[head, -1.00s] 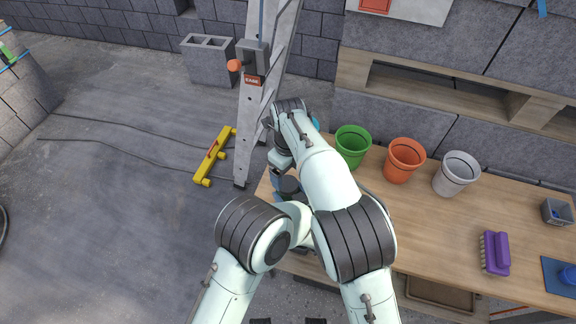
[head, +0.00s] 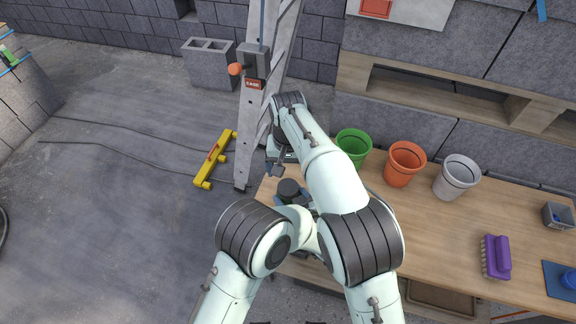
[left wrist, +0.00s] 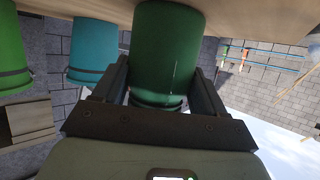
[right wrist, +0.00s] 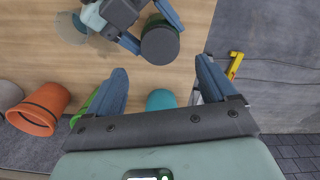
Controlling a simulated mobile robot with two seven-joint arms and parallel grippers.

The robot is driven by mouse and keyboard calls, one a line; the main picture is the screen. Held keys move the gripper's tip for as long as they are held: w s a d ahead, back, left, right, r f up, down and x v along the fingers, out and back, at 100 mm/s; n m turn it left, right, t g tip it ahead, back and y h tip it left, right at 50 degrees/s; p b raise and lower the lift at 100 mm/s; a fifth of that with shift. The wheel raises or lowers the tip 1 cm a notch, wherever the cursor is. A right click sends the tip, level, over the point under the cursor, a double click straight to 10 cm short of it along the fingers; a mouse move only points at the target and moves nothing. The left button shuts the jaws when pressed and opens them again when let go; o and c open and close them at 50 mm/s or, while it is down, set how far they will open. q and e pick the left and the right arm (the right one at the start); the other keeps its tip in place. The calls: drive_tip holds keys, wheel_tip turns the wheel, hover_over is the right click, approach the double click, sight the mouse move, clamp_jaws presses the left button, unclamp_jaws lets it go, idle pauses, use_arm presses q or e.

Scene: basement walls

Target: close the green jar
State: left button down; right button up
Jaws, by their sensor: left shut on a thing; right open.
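The green jar (left wrist: 165,45) is dark green and stands on the wooden table between the fingers of my left gripper (left wrist: 160,78), which is shut on it. In the right wrist view the jar (right wrist: 158,24) shows from above with a round dark grey top (right wrist: 160,46), seemingly a lid; I cannot tell how tightly it sits. In the head view this dark top (head: 289,188) shows just above my left arm. My right gripper (right wrist: 160,72) is open and empty, above the table and apart from the jar. In the head view it (head: 279,163) is partly hidden by its own arm.
A teal pot (right wrist: 160,99) shows beyond the right fingers. Green (head: 353,142), orange (head: 404,163) and white (head: 456,177) pots stand along the table's back. A purple brush (head: 496,257) lies at right. A ladder (head: 255,125) and yellow frame (head: 216,158) are left of the table.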

sight(288, 187)
drive_tip(key=n, duration=0.6)
drive_tip(key=shift+r, duration=0.3)
wheel_tip(288, 187, down, 8)
drive_tip(key=shift+f, duration=0.1)
idle(0.4)
drive_tip(key=c, duration=1.1)
drive_tip(key=m, duration=0.6)
drive_tip(key=shift+m, duration=0.3)
